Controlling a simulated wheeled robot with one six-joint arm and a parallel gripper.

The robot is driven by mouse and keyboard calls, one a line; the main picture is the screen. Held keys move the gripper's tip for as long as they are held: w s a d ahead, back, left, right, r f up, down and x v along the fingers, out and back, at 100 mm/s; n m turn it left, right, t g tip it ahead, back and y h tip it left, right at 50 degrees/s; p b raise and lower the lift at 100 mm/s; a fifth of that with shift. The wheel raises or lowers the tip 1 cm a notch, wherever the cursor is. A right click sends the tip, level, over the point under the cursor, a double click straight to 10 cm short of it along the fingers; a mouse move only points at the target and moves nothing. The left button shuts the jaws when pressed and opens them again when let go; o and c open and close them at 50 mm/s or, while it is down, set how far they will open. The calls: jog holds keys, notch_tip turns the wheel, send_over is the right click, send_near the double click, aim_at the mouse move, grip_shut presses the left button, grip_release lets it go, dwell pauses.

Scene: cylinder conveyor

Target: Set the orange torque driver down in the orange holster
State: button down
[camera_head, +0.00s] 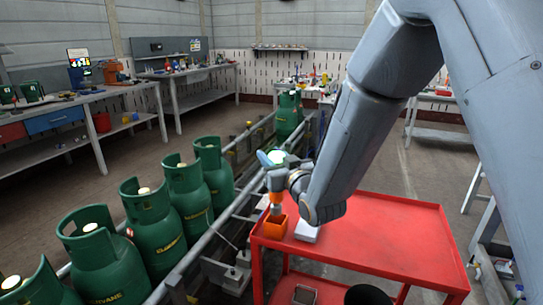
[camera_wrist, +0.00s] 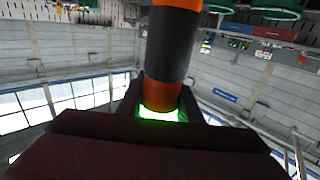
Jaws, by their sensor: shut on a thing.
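The torque driver is orange with a dark band and stands between the jaws of my gripper in the wrist view (camera_wrist: 172,50). My gripper (camera_wrist: 162,100) is shut on it. In the head view my gripper (camera_head: 276,180) is over the left end of the red cart, with a small part of the orange driver (camera_head: 276,198) showing below it. The orange holster (camera_head: 273,226) is an open box on the cart's left corner, directly below the driver. Whether the driver's lower end is inside the holster or just above it I cannot tell.
The red cart (camera_head: 385,235) has a mostly clear top. A white box (camera_head: 307,231) stands close to the right of the holster. Several green gas cylinders (camera_head: 153,228) line the conveyor (camera_head: 215,232) on the left. A dark bin (camera_head: 367,295) is low at the front.

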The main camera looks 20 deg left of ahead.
jog(key=shift+f+b, duration=1.6)
jog(key=shift+f, duration=0.7)
jog(key=shift+f+b, duration=1.2)
jog(key=shift+f, duration=0.4)
jog(key=c, duration=1.4)
grip_release()
jog(key=shift+o, duration=1.1)
